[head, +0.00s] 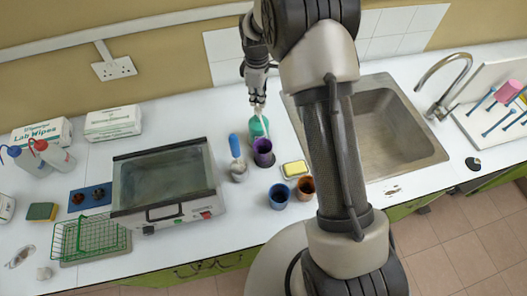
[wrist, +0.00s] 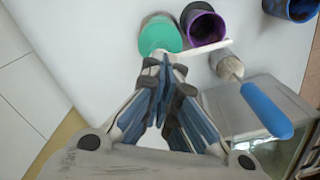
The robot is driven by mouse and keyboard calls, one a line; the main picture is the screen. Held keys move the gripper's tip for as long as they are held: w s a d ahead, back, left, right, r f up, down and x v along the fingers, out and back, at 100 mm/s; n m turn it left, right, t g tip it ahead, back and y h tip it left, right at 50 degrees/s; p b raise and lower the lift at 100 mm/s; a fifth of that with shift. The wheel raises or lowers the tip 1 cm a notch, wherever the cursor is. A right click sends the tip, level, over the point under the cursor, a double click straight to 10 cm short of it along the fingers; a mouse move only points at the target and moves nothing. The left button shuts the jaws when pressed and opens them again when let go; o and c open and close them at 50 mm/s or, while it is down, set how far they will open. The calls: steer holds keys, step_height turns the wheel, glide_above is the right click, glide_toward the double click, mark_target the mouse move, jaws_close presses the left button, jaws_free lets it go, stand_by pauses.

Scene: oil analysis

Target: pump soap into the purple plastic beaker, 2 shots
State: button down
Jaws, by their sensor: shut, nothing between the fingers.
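The purple plastic beaker (head: 263,158) stands upright on the white worktop, and its open mouth also shows in the wrist view (wrist: 203,28). Right behind it in the head view is the green soap dispenser (head: 258,128), seen from above in the wrist view (wrist: 159,33). Its white spout (wrist: 207,48) crosses the near edge of the purple beaker in the wrist view. My gripper (head: 258,104) is shut and empty, pointing down directly above the dispenser. Its fingertips (wrist: 165,60) overlap the pump top, so I cannot tell whether they touch it.
A blue-handled brush (head: 235,146) stands left of the beaker. A glass-lidded water bath (head: 165,185) is at left; the sink (head: 385,130) is at right.

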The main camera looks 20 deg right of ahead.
mark_target(258, 109)
steer(key=shift+f, duration=0.1)
steer(key=shift+s+f+b, duration=0.1)
steer(key=shift+f+b, duration=0.95)
steer(key=shift+f, duration=0.6)
steer(key=shift+r, duration=0.1)
steer(key=shift+r+p, duration=1.05)
steer(key=shift+r, duration=0.55)
steer(key=shift+f, duration=0.15)
steer(key=shift+f+b, duration=1.05)
steer(key=shift+f, duration=0.5)
steer(key=shift+r+p, duration=1.1)
steer(key=shift+r, duration=0.6)
